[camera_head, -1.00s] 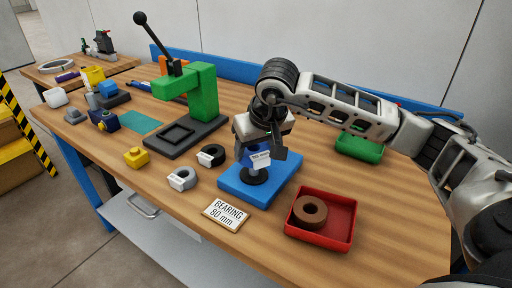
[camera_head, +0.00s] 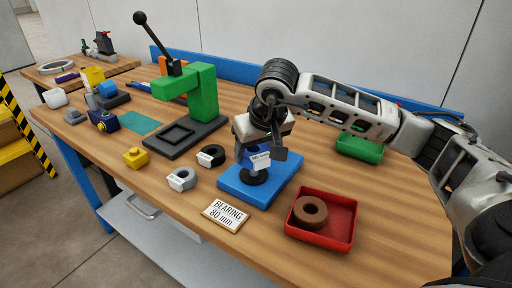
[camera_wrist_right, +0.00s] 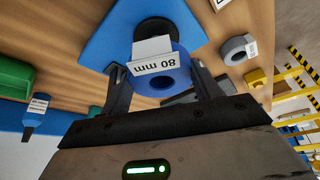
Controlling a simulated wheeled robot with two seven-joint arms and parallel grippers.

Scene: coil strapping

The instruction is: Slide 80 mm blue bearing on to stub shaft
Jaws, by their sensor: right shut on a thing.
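The blue bearing (camera_head: 243,155) carries a white 80 mm tag. It also shows in the right wrist view (camera_wrist_right: 160,86), between the two fingers. My right gripper (camera_head: 262,143) is shut on it from above. The stub shaft stands on a blue base plate (camera_head: 285,184); its black foot (camera_head: 253,177) shows just below the bearing, and also in the right wrist view (camera_wrist_right: 157,28). The bearing looks lined up over the foot with a small gap. The bearing and tag hide the shaft's upper part, so I cannot tell how far it is inside the bore. My left gripper is not in view.
A red tray (camera_head: 324,237) with a brown ring (camera_head: 310,211) stands right of the base. A grey ring (camera_head: 182,178), a black ring (camera_head: 211,155) and a bearing sign (camera_head: 226,215) lie left of it. A green press (camera_head: 201,95) stands behind left.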

